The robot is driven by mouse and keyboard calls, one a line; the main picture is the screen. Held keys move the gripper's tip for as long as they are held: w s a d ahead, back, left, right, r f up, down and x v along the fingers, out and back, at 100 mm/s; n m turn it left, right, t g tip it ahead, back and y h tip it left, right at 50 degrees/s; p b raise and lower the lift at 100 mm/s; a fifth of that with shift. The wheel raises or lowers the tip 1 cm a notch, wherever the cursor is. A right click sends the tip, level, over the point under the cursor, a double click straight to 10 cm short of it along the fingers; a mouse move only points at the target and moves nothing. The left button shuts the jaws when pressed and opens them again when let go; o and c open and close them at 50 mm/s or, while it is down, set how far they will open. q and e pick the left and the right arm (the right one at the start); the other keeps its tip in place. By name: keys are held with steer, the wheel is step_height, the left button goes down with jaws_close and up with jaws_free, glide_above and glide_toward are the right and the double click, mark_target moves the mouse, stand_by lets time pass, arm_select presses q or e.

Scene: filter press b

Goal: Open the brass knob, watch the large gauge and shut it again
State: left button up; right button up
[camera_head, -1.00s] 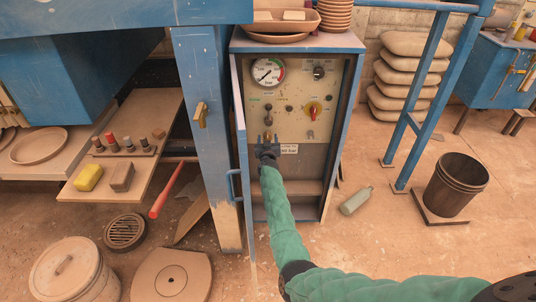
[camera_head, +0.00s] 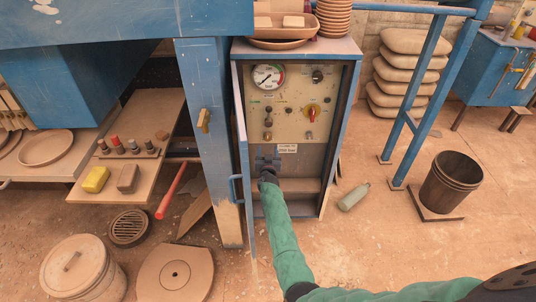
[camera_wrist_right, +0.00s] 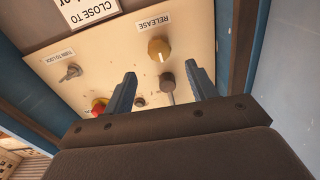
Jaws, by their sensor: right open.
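The brass knob (camera_wrist_right: 158,48), labelled RELEASE, stands on the cream panel in the right wrist view, and it also shows small in the head view (camera_head: 268,136). My right gripper (camera_wrist_right: 161,72) is open and empty. Its fingers are apart from the knob, and in the head view the gripper (camera_head: 267,160) is just below it. The large gauge (camera_head: 267,76) is at the panel's upper left, with a white face and a green and red arc. Its needle seems to point lower left; the exact reading is too small to tell. My left gripper is not in view.
The panel also holds a red-and-yellow switch (camera_head: 312,111), a small gauge (camera_head: 318,75) and a lever (camera_wrist_right: 167,88). The open blue cabinet door (camera_head: 243,150) stands left of my arm. Bowls (camera_head: 283,24) sit on top of the cabinet.

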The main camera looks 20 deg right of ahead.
steer(key=shift+s+f+m, duration=0.1)
steer(key=shift+f+m, duration=0.15)
steer(key=shift+m, duration=1.3)
steer(key=shift+w+f+m, duration=0.1)
steer(key=shift+f+m, duration=0.15)
steer(key=shift+m, duration=1.25)
steer(key=shift+s+f+m, duration=0.1)
steer(key=shift+f+m, duration=0.15)
steer(key=shift+m, duration=1.3)
